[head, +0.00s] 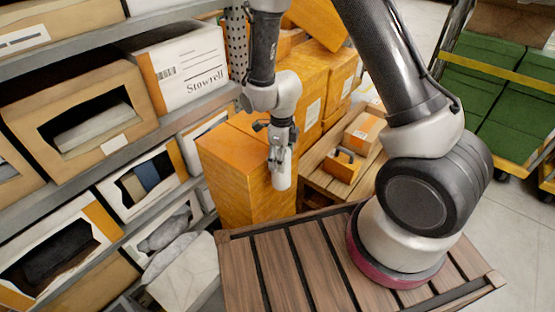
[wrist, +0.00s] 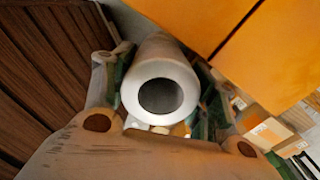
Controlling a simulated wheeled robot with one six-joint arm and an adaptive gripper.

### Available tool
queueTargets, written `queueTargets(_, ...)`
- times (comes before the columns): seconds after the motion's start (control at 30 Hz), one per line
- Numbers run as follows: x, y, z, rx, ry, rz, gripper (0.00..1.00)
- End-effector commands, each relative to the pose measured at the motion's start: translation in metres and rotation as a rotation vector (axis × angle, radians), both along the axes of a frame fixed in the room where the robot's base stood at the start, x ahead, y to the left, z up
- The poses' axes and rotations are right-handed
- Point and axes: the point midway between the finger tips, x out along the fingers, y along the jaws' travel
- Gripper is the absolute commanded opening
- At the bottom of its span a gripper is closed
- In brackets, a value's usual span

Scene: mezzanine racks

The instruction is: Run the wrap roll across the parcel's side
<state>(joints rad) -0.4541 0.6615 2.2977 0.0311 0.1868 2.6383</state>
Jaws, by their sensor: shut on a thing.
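My gripper (head: 279,153) is shut on a white wrap roll (head: 282,170), which hangs roughly upright below it. In the wrist view the roll (wrist: 160,88) sits between the two fingers of my gripper (wrist: 165,105), its hollow end facing the camera. The tall orange parcel (head: 233,172) stands behind and left of the roll in the head view. In the wrist view the orange parcel (wrist: 255,45) fills the top right, very close to the roll. I cannot tell whether roll and parcel touch.
A slatted wooden platform (head: 305,265) lies in front. Shelves with open boxes and a white Stowrell box (head: 180,68) line the left. A pallet with small boxes (head: 364,132) stands behind.

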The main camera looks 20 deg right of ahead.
Motion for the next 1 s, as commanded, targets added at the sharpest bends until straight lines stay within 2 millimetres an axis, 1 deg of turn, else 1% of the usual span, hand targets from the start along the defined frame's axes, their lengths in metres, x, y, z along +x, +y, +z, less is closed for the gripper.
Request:
queueTargets(0.13, 0.003, -0.003, 0.000, 0.000, -0.001, 0.000, 0.19)
queueTargets(0.43, 0.018, -0.019, 0.001, 0.002, -0.003, -0.001, 0.19)
queueTargets(0.67, 0.022, -0.024, 0.001, 0.001, -0.003, 0.002, 0.19)
queueTargets(1.0, 0.035, -0.043, 0.001, 0.002, -0.004, 0.000, 0.19)
